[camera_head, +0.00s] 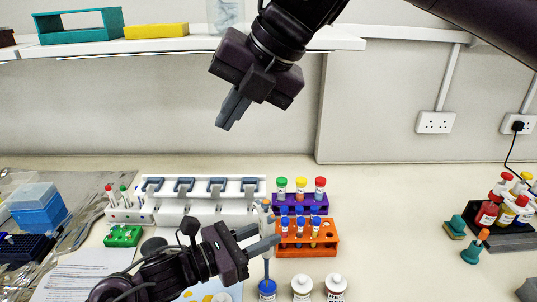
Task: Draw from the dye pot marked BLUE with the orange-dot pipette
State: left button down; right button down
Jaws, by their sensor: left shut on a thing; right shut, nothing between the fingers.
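My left gripper (262,238) reaches in from the lower left and is shut on an upright pipette. The pipette's pale upper end (266,207) shows above the fingers, with a small orange patch at its top. My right gripper (226,124) hangs high over the bench, shut and empty.
Two white-capped pots (302,287) (335,287) stand to the right of the blue pot. An orange rack (325,243) and a purple rack (318,203) with tubes stand behind. A white pipette stand (232,206) is at the left.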

aim_at(261, 215)
pick_arm(q)
jog(key=shift+d, duration=0.1)
pick_arm(e)
jog(key=shift+s+d+f+m+h, duration=0.15)
jog(key=shift+d+f+h, duration=0.75)
jog(key=shift+f, duration=1.35)
jog(key=shift+w+d+f+m+h, duration=0.15)
jog(key=shift+d+f+h, duration=0.75)
jog(key=shift+f, duration=1.35)
jog(key=shift+s+d+f+m+h, duration=0.15)
jog(key=shift+d+f+h, duration=0.75)
jog(key=shift+f, duration=1.35)
jog(key=shift+d+f, duration=0.15)
jog(key=shift+f, duration=0.65)
jog(key=shift+r, duration=0.9)
jog(key=shift+r, duration=3)
